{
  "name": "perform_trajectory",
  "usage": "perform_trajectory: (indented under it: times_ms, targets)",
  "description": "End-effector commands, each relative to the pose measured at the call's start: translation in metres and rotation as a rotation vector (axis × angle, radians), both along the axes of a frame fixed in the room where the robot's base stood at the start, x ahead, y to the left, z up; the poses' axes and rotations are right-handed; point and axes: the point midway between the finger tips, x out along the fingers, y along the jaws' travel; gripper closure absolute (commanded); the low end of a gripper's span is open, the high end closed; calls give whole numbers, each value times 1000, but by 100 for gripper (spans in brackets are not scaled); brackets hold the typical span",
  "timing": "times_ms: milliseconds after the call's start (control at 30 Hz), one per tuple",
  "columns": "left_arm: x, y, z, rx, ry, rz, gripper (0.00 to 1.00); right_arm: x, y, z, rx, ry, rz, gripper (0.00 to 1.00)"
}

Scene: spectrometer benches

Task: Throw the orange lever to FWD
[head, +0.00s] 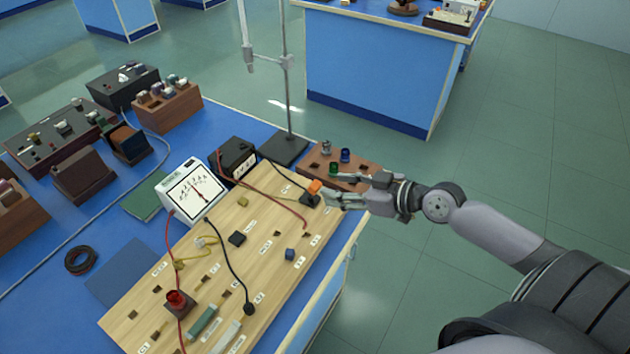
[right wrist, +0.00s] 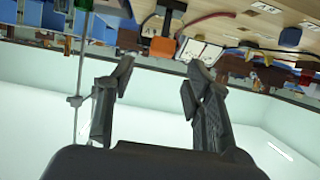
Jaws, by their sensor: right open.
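The orange lever (head: 314,187) has an orange handle on a small black base, near the far right edge of the wooden board (head: 262,231). Small white labels lie by it, too small to read. In the right wrist view the orange lever (right wrist: 162,47) shows between and just beyond the fingertips. My right gripper (head: 334,188) is open and empty, reaching in from the right with its fingertips close beside the lever. The same right gripper (right wrist: 160,68) has its two fingers apart in the wrist view. Whether a finger touches the lever I cannot tell. My left gripper is out of view.
A brown block with coloured knobs (head: 320,157) stands just behind the gripper. A white meter (head: 188,188), a black box (head: 232,156) and a stand with a metal rod (head: 287,90) are nearby. Red and black cables cross the board. Floor is free to the right.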

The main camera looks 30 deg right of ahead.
Motion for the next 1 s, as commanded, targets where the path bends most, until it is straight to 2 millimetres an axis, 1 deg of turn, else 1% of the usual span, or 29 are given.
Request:
perform_trajectory:
  times_ms: [67,200,400,500,667,867,1000]
  targets:
    - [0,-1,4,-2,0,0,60,10,6,0,4,-5,0,53]
    - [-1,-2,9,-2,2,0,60,27,16,-9,5,-4,-2,53]
    - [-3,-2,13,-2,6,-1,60,47,28,-20,3,-2,-1,53]
    - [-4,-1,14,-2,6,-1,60,54,32,-24,1,0,0,53]
    - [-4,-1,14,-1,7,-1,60,58,35,-26,0,-1,2,53]
    - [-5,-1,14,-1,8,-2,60,57,35,-27,0,0,2,53]
    - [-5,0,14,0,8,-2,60,57,35,-27,0,0,2,61]
